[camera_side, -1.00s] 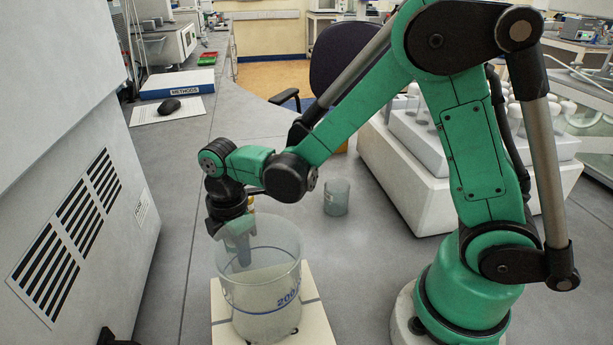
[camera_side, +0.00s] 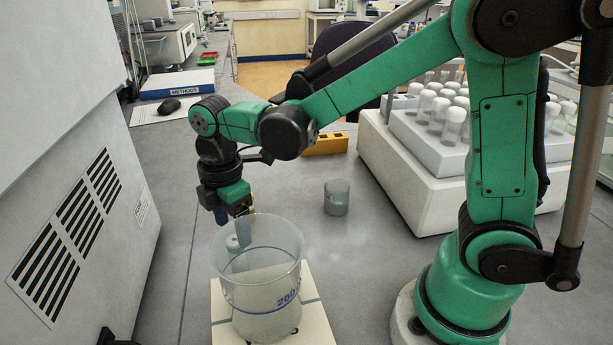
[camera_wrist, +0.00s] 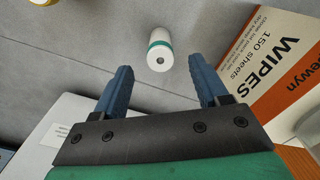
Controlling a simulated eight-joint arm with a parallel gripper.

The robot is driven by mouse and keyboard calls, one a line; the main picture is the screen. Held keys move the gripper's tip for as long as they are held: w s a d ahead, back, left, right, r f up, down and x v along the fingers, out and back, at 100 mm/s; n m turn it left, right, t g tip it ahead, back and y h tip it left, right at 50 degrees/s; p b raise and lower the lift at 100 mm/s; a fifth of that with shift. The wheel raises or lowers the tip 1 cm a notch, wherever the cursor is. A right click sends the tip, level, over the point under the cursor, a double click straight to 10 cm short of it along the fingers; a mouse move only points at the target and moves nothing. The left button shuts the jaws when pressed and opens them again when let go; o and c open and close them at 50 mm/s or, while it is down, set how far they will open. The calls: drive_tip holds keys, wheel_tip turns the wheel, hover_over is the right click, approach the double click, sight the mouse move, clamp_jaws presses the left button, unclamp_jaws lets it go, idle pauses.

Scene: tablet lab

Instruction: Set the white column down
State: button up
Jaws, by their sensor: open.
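The white column (camera_wrist: 159,52), a small cylinder with a teal band and a dark hole in its end face, is on the grey bench in the wrist view. It lies beyond and between my fingertips, apart from both. In the side view a small pale shape that looks like the column (camera_side: 232,242) shows through the glass beaker's rim, below my gripper (camera_side: 231,216). I cannot tell for sure whether it stands or lies. My gripper also shows in the wrist view (camera_wrist: 164,80), with its blue fingers wide apart and nothing between them.
A large glass beaker (camera_side: 262,292) stands on a cream plate (camera_side: 222,325) close to my gripper. A small glass jar (camera_side: 337,197) stands to the right. A wipes box (camera_wrist: 285,60) is at the right of the wrist view. A grey cabinet (camera_side: 75,200) bounds the left.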

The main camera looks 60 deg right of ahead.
wheel_tip(320, 180, up, 6)
drive_tip(key=shift+r, duration=0.1)
drive_tip(key=s+d+m+t, duration=0.5)
drive_tip(key=d+m+t, duration=0.1)
drive_tip(key=m, duration=0.9)
drive_tip(key=shift+s+d+f+m+t, duration=0.3)
drive_tip(key=shift+s+f+m+t, duration=0.1)
drive_tip(key=shift+t, duration=0.2)
